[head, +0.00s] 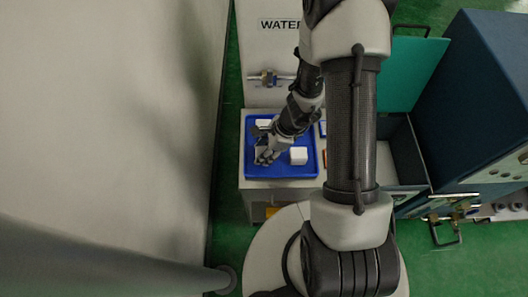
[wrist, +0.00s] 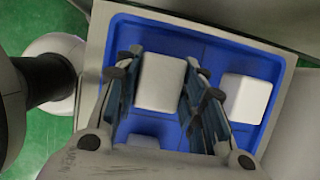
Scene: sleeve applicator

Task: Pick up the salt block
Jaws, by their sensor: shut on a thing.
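My gripper (wrist: 160,76) is shut on a white block (wrist: 161,88), with one finger on each side of it in the wrist view. In the head view my gripper (head: 265,156) is over the left part of the blue tray (head: 285,171) and largely hides the held block. I cannot tell whether this block touches the tray floor or is just above it. A second white block (wrist: 246,98) lies in the tray to the right, apart from my gripper; it also shows in the head view (head: 298,155). A third white block (wrist: 143,141) is partly hidden below the fingers.
The tray stands on a pale counter (head: 252,185). A panel marked WATER (head: 262,50) with a valve (head: 268,78) is behind it. A pale wall (head: 110,110) is close on the left. A dark blue cabinet (head: 475,90) stands on the right.

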